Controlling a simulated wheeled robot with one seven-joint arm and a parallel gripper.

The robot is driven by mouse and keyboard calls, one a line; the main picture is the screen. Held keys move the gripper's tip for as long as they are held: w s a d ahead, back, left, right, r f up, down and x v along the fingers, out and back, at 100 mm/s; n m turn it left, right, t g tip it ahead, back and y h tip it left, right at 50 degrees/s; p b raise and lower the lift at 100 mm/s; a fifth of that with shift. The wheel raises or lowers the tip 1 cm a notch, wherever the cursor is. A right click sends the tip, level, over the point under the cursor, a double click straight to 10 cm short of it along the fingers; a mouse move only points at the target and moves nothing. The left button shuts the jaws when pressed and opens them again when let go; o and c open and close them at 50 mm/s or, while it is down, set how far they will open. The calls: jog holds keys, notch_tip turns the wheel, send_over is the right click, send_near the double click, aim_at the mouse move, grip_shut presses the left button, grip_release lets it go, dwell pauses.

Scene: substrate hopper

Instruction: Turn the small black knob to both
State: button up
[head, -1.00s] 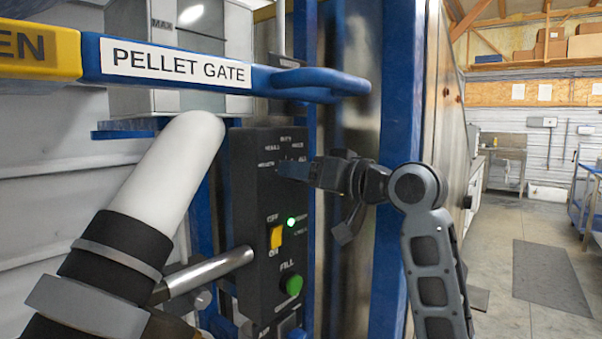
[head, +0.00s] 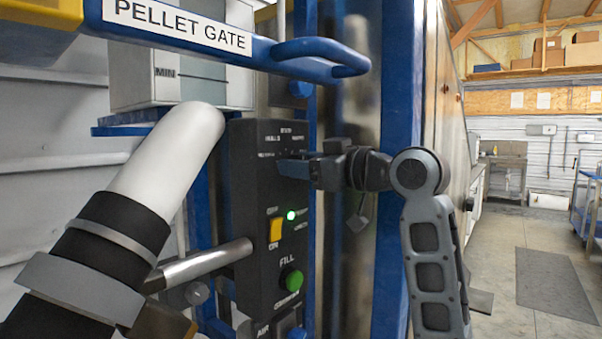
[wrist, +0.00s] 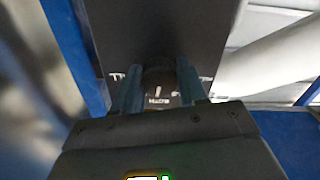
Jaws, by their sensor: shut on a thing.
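The black control panel (head: 255,220) stands upright, with small white labels around a dial near its top; they are too small to read surely. My gripper (head: 292,168) reaches it from the right. In the wrist view, the small black knob (wrist: 158,74) sits between the two fingers of my gripper (wrist: 158,85), which are shut on it from both sides. A short white mark shows at the knob, just above a label. I cannot tell surely which setting it points to. In the head view the fingers hide the knob.
Below the dial are a yellow switch (head: 276,229), a lit green lamp (head: 291,215) and a green FILL button (head: 292,281). The blue PELLET GATE handle (head: 240,45) passes above the panel. A white pipe (head: 170,155) stands in front at left. Open floor lies at right.

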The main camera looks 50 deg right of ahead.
jog(key=shift+n+b, duration=0.4)
jog(key=shift+n, duration=0.4)
jog(key=o, duration=1.1)
jog(key=shift+c, duration=0.2)
jog(key=shift+s, duration=0.15)
jog(key=s, duration=0.7)
jog(key=shift+s+d, duration=0.15)
jog(key=shift+s, duration=0.15)
